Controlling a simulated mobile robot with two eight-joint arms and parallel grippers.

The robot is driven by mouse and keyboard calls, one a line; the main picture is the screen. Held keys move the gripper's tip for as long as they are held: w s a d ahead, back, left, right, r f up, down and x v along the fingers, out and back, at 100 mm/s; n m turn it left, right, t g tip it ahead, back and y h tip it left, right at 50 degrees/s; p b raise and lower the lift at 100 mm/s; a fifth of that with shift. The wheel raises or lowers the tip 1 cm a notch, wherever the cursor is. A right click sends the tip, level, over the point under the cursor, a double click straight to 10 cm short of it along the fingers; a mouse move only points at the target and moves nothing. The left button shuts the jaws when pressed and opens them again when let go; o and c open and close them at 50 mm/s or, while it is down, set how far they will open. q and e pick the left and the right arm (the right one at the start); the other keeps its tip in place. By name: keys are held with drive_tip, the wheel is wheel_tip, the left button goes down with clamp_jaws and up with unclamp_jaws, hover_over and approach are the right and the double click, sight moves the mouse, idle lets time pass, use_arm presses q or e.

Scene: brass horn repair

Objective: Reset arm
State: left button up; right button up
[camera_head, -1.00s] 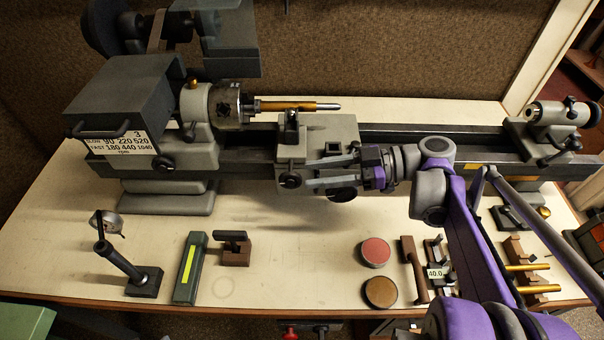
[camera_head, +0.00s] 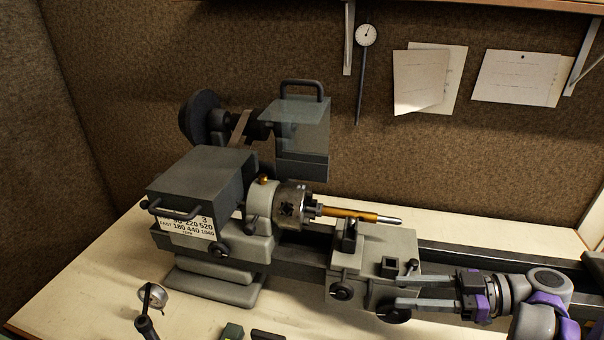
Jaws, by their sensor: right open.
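My right gripper (camera_head: 399,291) comes in from the lower right. Its two long grey fingers are spread apart, with nothing seen between them. The fingertips are at the right side of the lathe's grey carriage (camera_head: 375,258), close to a small lever and a dark round knob; I cannot tell whether they touch it. The lathe headstock (camera_head: 200,180) stands left of the carriage. Its chuck (camera_head: 293,206) holds a brass rod (camera_head: 348,213) with a silver tip, pointing right over the carriage. My left gripper is not in view.
The lathe bed (camera_head: 480,260) runs right behind my arm. A dial gauge on a stand (camera_head: 152,296) is at the lower left. Papers (camera_head: 420,78) and another dial gauge (camera_head: 366,36) hang on the brown wall. Bare bench (camera_head: 90,280) shows at the left.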

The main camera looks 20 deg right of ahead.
drive_tip(key=s+a+f+m+g+h+p, duration=0.1)
drive_tip(key=a+f+m+h, duration=0.2)
drive_tip(key=a+f, duration=0.1)
drive_tip(key=s+a+f+m+g+h+p, duration=0.1)
drive_tip(key=a+f+m+g+h, duration=0.1)
drive_tip(key=a+f+m+h, duration=0.2)
drive_tip(key=s+a+f+m+g+h+p, duration=0.1)
drive_tip(key=s+a+f+m+h, duration=0.1)
drive_tip(key=f, duration=0.6)
drive_tip(key=shift+a+m+g+h, duration=0.3)
drive_tip(key=shift+a+m+h, duration=0.5)
drive_tip(key=shift+a+h, duration=0.65)
drive_tip(key=shift+s+a+f+m+h, duration=0.1)
drive_tip(key=shift+a+m+h, duration=0.1)
drive_tip(key=shift+m+h, duration=0.1)
drive_tip(key=shift+w+d+m+t+h+p, duration=0.1)
drive_tip(key=shift+w+m+t+h+p, duration=0.2)
drive_tip(key=shift+t+h, duration=0.45)
